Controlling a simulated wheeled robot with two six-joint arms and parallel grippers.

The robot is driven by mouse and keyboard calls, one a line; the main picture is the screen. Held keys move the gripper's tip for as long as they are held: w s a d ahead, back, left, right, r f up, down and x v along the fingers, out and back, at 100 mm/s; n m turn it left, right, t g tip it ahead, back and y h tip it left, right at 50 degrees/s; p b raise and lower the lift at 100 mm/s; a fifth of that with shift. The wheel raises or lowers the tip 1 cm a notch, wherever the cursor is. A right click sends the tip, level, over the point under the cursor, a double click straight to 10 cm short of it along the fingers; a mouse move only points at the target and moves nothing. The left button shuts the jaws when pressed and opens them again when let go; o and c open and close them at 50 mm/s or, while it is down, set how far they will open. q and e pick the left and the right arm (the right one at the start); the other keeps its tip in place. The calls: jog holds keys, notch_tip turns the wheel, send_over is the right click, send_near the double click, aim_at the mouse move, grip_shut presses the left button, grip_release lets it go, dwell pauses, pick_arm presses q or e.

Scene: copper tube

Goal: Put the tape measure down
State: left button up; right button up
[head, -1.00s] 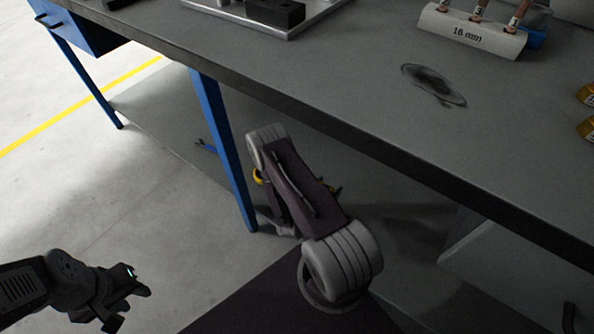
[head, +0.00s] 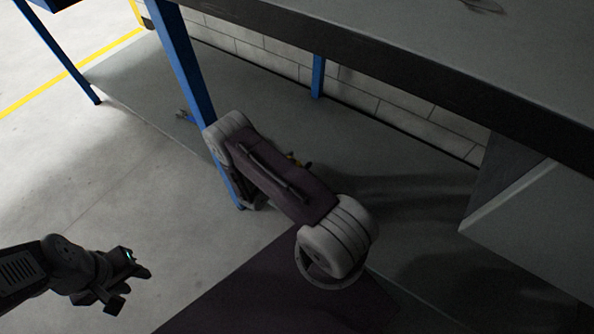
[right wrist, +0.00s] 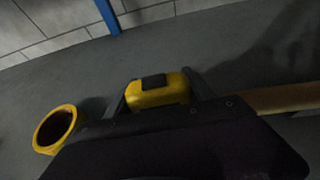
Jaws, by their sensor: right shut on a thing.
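The yellow tape measure (right wrist: 157,92) with a dark patch on top is between the two dark fingers of my right gripper (right wrist: 160,88) in the right wrist view. The gripper is shut on it, and the grey lower surface shows beyond. In the head view, my right arm hides most of this gripper.
The bench top (head: 420,35) with its dark front edge crosses the upper right. A blue leg (head: 184,70) stands close to my right arm. The grey lower surface (head: 400,165) lies below. In the wrist view, a yellow ring-shaped thing (right wrist: 43,147) is left and a tan bar (right wrist: 290,98) right.

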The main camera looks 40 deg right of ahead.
notch_tip(320, 180, down, 4)
jog(key=b, duration=0.3)
jog(key=shift+f+b, duration=0.15)
jog(key=shift+b, duration=0.25)
jog(key=shift+r, duration=0.25)
jog(key=shift+f, duration=0.2)
jog(key=o, duration=1.6)
jog(key=shift+r, duration=0.15)
